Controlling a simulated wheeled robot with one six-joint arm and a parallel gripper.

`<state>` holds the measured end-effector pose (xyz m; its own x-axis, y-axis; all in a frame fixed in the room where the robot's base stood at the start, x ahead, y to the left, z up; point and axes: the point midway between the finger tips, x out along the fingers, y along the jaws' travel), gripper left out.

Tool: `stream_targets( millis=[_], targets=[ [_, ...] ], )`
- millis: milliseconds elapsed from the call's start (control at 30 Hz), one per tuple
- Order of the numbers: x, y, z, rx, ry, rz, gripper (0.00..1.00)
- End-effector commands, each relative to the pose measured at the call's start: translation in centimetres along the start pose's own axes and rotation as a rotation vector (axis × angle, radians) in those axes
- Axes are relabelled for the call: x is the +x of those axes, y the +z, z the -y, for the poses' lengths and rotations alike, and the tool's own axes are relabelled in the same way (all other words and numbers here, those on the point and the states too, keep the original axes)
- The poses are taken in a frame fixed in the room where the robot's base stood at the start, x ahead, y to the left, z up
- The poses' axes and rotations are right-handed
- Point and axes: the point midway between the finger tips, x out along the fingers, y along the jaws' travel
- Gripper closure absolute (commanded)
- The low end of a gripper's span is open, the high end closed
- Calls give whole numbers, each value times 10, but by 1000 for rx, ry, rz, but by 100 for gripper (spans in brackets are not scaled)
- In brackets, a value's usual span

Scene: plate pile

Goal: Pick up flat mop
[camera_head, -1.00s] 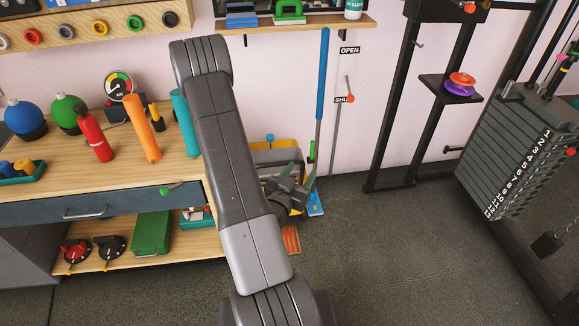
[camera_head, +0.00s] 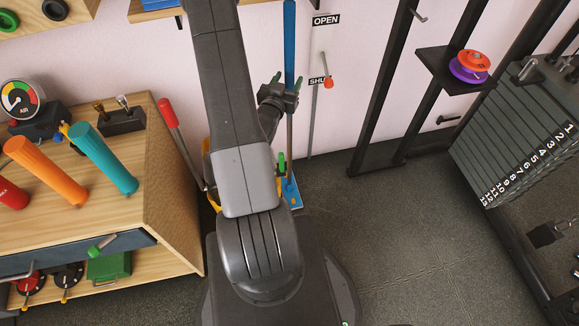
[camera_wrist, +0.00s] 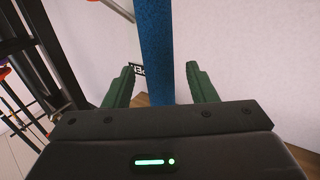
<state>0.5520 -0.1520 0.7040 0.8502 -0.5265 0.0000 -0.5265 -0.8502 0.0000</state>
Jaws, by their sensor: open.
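The flat mop stands upright against the wall, with a blue upper handle (camera_head: 289,40), a thinner grey lower pole and a blue flat foot (camera_head: 294,192) on the floor. My gripper (camera_head: 284,79) is at the lower part of the blue handle, well above the foot. In the wrist view the green fingers (camera_wrist: 163,84) are open. The blue handle (camera_wrist: 156,45) runs between them in the picture, nearer the left finger, with gaps on both sides. I cannot tell how deep it sits between them. Part of the foot is hidden by my arm.
A wooden workbench (camera_head: 172,190) stands at the left, with a red-handled tool (camera_head: 168,113) leaning beside it. A wall lever (camera_head: 328,83) with OPEN and SHUT signs is just right of the mop. A weight machine (camera_head: 512,150) stands at the right. The floor between is clear.

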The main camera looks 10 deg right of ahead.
Motion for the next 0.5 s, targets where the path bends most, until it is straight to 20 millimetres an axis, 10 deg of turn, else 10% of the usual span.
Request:
stream_targets(
  millis=[400,500],
  targets=[
    [20,1,0,-1,0,1,49],
    [20,1,0,0,0,1,68]
  ],
)
